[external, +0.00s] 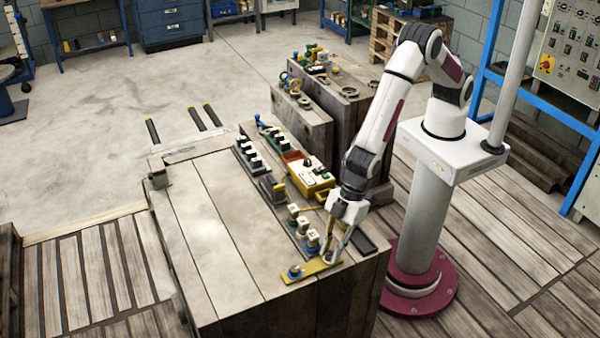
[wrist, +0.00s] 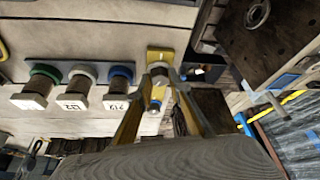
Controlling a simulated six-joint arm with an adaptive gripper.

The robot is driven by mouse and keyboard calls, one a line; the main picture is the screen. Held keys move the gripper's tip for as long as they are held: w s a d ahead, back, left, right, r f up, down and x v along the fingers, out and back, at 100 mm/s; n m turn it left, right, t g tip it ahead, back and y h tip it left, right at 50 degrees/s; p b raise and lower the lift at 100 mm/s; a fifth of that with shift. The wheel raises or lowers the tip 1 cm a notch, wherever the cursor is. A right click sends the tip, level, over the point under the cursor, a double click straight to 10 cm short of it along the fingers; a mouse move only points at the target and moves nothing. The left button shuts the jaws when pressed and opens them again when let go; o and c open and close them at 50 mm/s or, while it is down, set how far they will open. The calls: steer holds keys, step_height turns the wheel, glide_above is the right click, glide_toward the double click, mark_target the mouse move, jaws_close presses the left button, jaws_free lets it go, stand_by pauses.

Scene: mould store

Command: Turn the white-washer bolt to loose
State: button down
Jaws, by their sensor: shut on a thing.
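The white-washer bolt (wrist: 76,88) stands between a green-washer bolt (wrist: 38,88) and a blue-washer bolt (wrist: 119,88) in the wrist view. Its square, pale head has a dark mark too small to read surely. It also shows in the external view (external: 303,224) on the wooden bench. My gripper (wrist: 160,80) is beside the row, past the blue washer, apart from the white-washer bolt. It is shut on a small grey-and-yellow piece at a yellow plate (external: 317,267). The fingers partly hide the held piece.
Behind the bolts are a yellow control box (external: 309,177), a red tray and a row of black-and-white blocks (external: 247,156). A dark strip (external: 366,242) lies to the right of my gripper. The bench's left half (external: 205,225) is clear.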

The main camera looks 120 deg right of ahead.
steer(key=shift+d+f+n+g+y, duration=0.1)
steer(key=shift+n+g+y, duration=0.2)
steer(key=shift+n, duration=0.75)
steer(key=shift+n+g+y, duration=0.2)
steer(key=shift+n+y, duration=0.2)
steer(key=shift+n, duration=0.65)
steer(key=shift+w+d+n+g+y, duration=0.1)
steer(key=shift+n+g+y, duration=0.2)
steer(key=shift+n, duration=0.7)
steer(key=shift+n+g, duration=0.3)
steer(key=shift+n, duration=0.7)
steer(key=n+g+y, duration=0.1)
steer(key=n, duration=0.2)
steer(key=shift+w+n, duration=0.1)
steer(key=shift+n, duration=0.2)
steer(key=shift+f+n+g, duration=0.1)
steer(key=shift+n+g, duration=0.8)
steer(key=shift+n, duration=1.1)
steer(key=shift+d, duration=0.1)
